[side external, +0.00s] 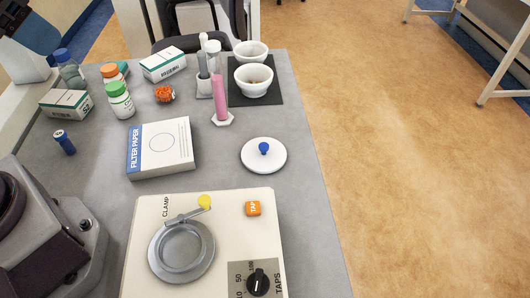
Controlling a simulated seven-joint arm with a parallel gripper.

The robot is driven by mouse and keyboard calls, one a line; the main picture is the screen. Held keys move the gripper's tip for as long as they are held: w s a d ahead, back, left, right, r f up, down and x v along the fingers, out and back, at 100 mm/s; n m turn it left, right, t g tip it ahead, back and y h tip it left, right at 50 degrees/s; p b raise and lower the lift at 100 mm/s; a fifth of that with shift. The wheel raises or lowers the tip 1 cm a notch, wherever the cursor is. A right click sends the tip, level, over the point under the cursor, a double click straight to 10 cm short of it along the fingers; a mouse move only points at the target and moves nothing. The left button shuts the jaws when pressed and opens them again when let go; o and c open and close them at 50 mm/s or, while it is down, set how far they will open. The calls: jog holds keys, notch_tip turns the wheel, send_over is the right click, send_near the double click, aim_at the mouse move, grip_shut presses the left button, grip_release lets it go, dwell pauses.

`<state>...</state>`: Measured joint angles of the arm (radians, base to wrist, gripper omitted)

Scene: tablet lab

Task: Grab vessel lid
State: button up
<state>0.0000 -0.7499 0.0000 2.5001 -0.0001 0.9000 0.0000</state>
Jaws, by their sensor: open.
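The vessel lid (252,160) is a round white disc with a blue knob on top. It lies flat on the grey bench, knob up, near the bench's right edge, with clear bench around it. Below it in the picture is a cream tapping machine (222,232) with a grey ring-shaped clamp (208,255), a yellow-tipped lever, an orange TAP button and a black dial. The clamp ring looks empty. My gripper is not in view, so where it is relative to the lid does not show.
A filter paper box (180,160) lies left of the lid. A pink cylinder (219,100) stands upright behind it. Two white bowls (253,88) sit on a dark mat (272,97). Bottles and small boxes (164,66) fill the back left. A dark grey machine part occupies the lower left.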

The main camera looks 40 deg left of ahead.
jog(key=shift+o, duration=0.9)
